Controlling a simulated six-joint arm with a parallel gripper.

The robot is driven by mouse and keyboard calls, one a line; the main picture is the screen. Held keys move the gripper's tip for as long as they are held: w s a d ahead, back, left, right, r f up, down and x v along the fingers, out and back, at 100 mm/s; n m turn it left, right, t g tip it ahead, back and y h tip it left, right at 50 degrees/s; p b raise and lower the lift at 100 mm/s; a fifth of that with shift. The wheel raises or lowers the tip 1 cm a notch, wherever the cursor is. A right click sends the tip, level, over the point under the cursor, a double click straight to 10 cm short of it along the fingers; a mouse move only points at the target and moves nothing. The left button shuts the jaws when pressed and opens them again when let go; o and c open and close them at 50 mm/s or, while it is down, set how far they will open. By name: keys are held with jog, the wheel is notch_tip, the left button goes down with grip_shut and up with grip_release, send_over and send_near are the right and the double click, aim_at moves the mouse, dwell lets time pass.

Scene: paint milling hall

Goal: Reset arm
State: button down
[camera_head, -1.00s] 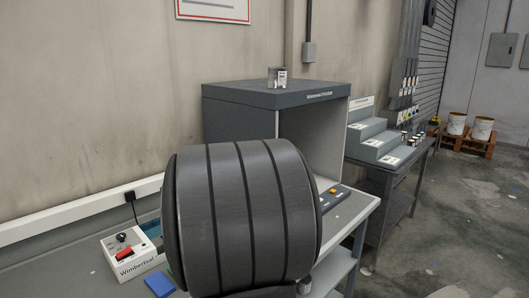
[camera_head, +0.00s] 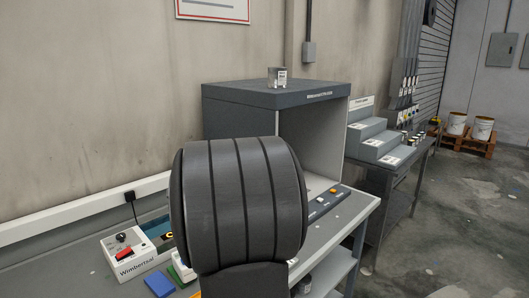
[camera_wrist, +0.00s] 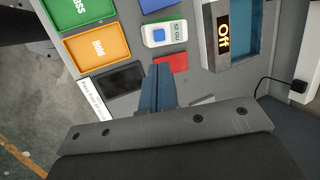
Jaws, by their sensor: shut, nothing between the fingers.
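My gripper (camera_wrist: 158,72) shows in the wrist view as two blue-grey fingers that meet, shut with nothing between them. They point over the bench, near a small white handheld meter (camera_wrist: 159,36) and a red flat piece (camera_wrist: 172,64). I cannot tell how high the fingertips are above the bench. In the head view the gripper is hidden behind my own large dark arm link, which fills the middle of the picture.
A green tray (camera_wrist: 82,12), an orange "Hold" tray (camera_wrist: 97,45) and a black pad (camera_wrist: 120,78) lie left in the wrist view. A white control box (camera_head: 135,259) and blue block (camera_head: 159,285) sit on the bench. A grey booth (camera_head: 240,110) with a can (camera_head: 277,77) stands behind.

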jog(key=s+x, duration=0.1)
jog(key=x, duration=0.4)
jog(key=w+v, duration=0.1)
jog(key=v, duration=0.9)
jog(key=shift+m+g+h, duration=0.3)
jog(key=shift+h, duration=0.1)
jog(key=shift+w+a+f, duration=0.25)
jog(key=shift+a+f, duration=0.45)
jog(key=shift+f, duration=0.35)
jog(key=shift+w+a+f, duration=0.2)
jog(key=shift+a+f, duration=0.55)
jog(key=shift+f, duration=0.3)
